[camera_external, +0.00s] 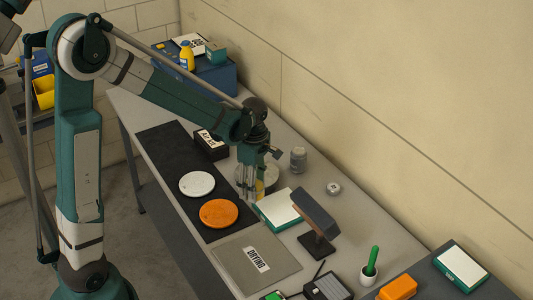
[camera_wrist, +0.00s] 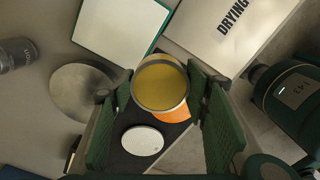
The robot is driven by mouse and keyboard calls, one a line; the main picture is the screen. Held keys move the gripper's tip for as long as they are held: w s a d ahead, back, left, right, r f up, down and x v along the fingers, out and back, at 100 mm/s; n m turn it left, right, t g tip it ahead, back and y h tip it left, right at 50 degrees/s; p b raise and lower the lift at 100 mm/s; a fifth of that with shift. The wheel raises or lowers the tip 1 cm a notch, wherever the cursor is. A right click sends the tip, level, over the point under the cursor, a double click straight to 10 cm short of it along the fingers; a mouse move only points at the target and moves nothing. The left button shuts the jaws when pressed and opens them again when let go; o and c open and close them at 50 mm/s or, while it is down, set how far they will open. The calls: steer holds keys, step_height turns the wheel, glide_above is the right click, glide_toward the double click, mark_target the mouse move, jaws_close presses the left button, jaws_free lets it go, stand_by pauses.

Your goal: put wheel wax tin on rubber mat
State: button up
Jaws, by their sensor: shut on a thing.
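A round metal tin with a yellow top (camera_wrist: 161,86), which looks like the wheel wax tin, sits between my fingers in the wrist view. My gripper (camera_wrist: 160,100) is shut on it. In the external view my gripper (camera_external: 252,196) points down right of the mat, and only a yellowish bit of the tin (camera_external: 261,187) shows behind the fingers. The black rubber mat (camera_external: 168,158) lies along the bench's left side. A white disc (camera_external: 197,184) and an orange disc (camera_external: 219,213) lie on it. Part of the mat also shows in the wrist view (camera_wrist: 125,165).
A black labelled box (camera_external: 211,145) stands at the mat's right edge. A grey round plate (camera_wrist: 82,91) lies near my gripper. The mat's far end is bare.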

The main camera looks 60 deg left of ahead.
steer(key=w+a+n, duration=0.1)
steer(key=w+a, duration=0.1)
steer(key=a, duration=0.7)
steer(key=w+a+n, duration=0.1)
steer(key=w+a, duration=0.2)
steer(key=a, duration=0.5)
steer(key=n+p, duration=0.2)
steer(key=n, duration=0.4)
glide_above(169, 135)
steer(key=shift+s+f, duration=0.15)
steer(key=shift+f, duration=0.7)
steer(key=shift+f, duration=3.15)
steer(key=shift+f, duration=1.85)
